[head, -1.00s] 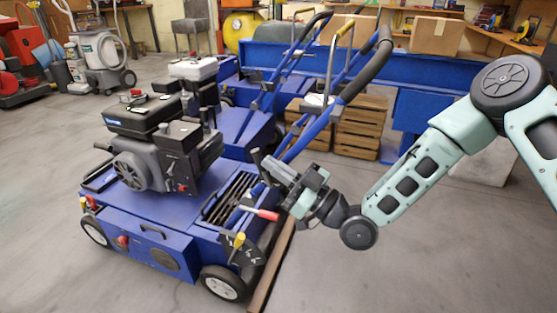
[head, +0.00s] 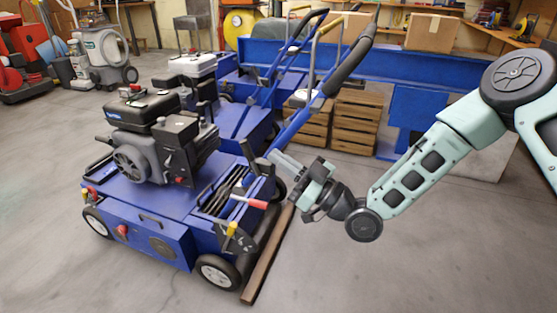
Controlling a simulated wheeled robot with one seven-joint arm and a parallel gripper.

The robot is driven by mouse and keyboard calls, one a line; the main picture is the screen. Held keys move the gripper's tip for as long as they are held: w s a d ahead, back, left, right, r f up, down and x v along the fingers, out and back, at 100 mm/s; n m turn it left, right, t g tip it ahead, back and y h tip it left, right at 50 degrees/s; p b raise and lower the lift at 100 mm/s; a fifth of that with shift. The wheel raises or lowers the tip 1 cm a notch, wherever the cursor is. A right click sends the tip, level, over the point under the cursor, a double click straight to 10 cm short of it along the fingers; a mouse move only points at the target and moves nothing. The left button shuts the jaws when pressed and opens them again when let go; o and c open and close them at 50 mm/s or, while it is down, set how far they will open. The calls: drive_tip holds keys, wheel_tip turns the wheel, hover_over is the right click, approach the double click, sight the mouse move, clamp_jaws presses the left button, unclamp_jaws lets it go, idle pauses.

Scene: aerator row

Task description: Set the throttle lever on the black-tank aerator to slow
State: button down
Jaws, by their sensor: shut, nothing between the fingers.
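The black-tank aerator is the front blue machine (head: 155,232), with a black fuel tank (head: 143,108) on its engine. A lever with a red and white grip (head: 250,201) and a yellow-knobbed lever (head: 231,229) on a dark marked plate stand at its near right corner. A dark upright lever (head: 247,154) stands near the foot of the handlebar. Which is the throttle lever, and its slow mark, I cannot read. My gripper (head: 276,160) is shut and empty, just right of the dark lever and close to the handlebar foot; whether it touches is unclear.
A second aerator with a white tank (head: 193,65) stands close behind. The blue handlebar (head: 319,104) rises beside my gripper. A wooden strip (head: 266,258) lies along the right side. Wooden crates (head: 357,122) stand behind; floor at front right is clear.

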drive_tip(key=v, duration=0.9)
drive_tip(key=s+a+f+n+g+h, duration=0.1)
drive_tip(key=s+a+f+g+h, duration=0.25)
drive_tip(key=g+h, duration=0.45)
drive_tip(key=s+d+r+m+g+h, duration=0.1)
drive_tip(key=s+d+r+m+h, duration=0.2)
drive_tip(key=s+d+r+h, duration=0.5)
drive_tip(key=s+d+r+m+g+h, duration=0.1)
drive_tip(key=s+d+m+h, duration=0.25)
drive_tip(key=s, duration=0.85)
wheel_tip(320, 180, up, 29)
drive_tip(key=p, duration=2.9)
drive_tip(key=shift+a+g+p, duration=0.2)
drive_tip(key=shift+g+p, duration=0.1)
drive_tip(key=shift+d, duration=0.1)
